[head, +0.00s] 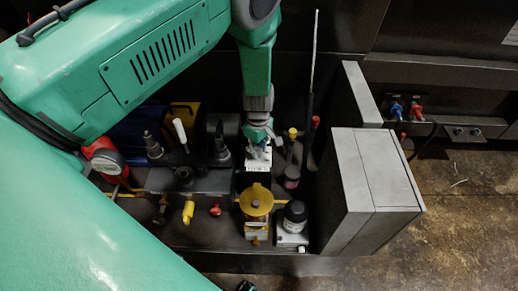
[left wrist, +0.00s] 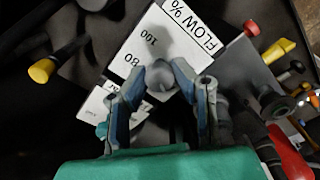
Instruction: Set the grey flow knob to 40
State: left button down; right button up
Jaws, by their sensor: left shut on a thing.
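The grey flow knob (left wrist: 160,78) sits on a white scale plate (left wrist: 150,40) marked "FLOW %", with 100 and 80 readable in the left wrist view. The lower scale numbers and the knob's pointer are hidden by the fingers, so I cannot tell its setting. My left gripper (left wrist: 158,75) is shut on the knob, one finger on each side. In the head view my left gripper (head: 258,138) reaches down from above onto the white plate (head: 258,165), and it covers the knob there. My right gripper is not in view.
A yellow round valve (head: 256,200) stands in front of the plate, with a black-capped part (head: 295,213) beside it. A yellow-tipped lever (left wrist: 42,70) and a red handle (left wrist: 290,155) flank the gripper. A grey cabinet (head: 372,185) stands at right.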

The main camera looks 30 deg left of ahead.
aim_at(258, 149)
pick_arm(q)
jog(key=c, duration=1.3)
grip_release()
jog(key=shift+w+a+r, duration=0.15)
jog(key=shift+w+r, duration=0.1)
jog(key=shift+w, duration=0.15)
jog(key=shift+s+f, duration=0.1)
jog(key=shift+s, duration=0.05)
notch_tip(258, 149, up, 12)
jog(key=shift+f, duration=0.1)
jog(key=shift+s, duration=0.1)
